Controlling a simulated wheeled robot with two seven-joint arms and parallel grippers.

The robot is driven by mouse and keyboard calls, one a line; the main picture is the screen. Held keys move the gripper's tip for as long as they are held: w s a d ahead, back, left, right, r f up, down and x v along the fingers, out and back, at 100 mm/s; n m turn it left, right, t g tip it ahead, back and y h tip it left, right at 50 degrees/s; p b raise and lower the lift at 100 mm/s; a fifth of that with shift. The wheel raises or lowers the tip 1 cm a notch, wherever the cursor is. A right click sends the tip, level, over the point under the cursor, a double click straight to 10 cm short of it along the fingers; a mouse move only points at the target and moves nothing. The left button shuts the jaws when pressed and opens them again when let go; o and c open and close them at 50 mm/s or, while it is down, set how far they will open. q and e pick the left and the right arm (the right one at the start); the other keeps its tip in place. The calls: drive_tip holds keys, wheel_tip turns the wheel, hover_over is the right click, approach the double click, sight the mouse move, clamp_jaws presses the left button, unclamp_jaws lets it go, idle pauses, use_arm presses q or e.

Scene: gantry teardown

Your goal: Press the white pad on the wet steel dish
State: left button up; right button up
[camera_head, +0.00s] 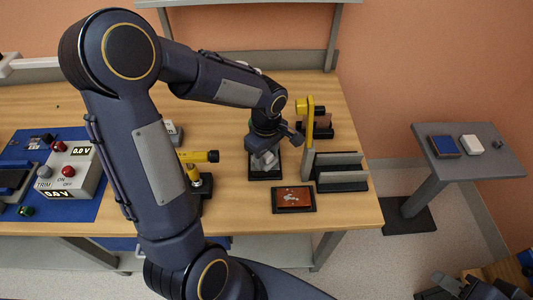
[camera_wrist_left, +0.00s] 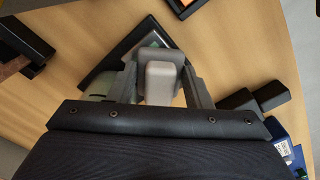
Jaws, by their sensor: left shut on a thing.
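My left gripper (camera_head: 265,158) is over the middle of the wooden bench, pointing down above a small dark base. In the left wrist view its fingers are shut on a pale grey-white block (camera_wrist_left: 160,82). I cannot tell whether the block touches the base. I cannot make out a wet steel dish. My right gripper (camera_head: 470,289) is partly seen at the bottom right.
A yellow post (camera_head: 310,130) and a grey slotted rack (camera_head: 341,171) stand right of my left gripper. A reddish board (camera_head: 293,197) lies in front. A yellow-headed tool (camera_head: 200,158) and a meter box (camera_head: 75,170) are left. The grey side table (camera_head: 468,171) stands apart.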

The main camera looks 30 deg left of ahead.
sight(267, 154)
use_arm(q)
drive_tip(key=shift+f+b, duration=0.75)
drive_tip(key=shift+b, duration=0.05)
idle(1.8)
drive_tip(key=shift+r, duration=0.15)
drive_tip(key=shift+r+p, duration=2.45)
drive_tip(key=shift+r, duration=1)
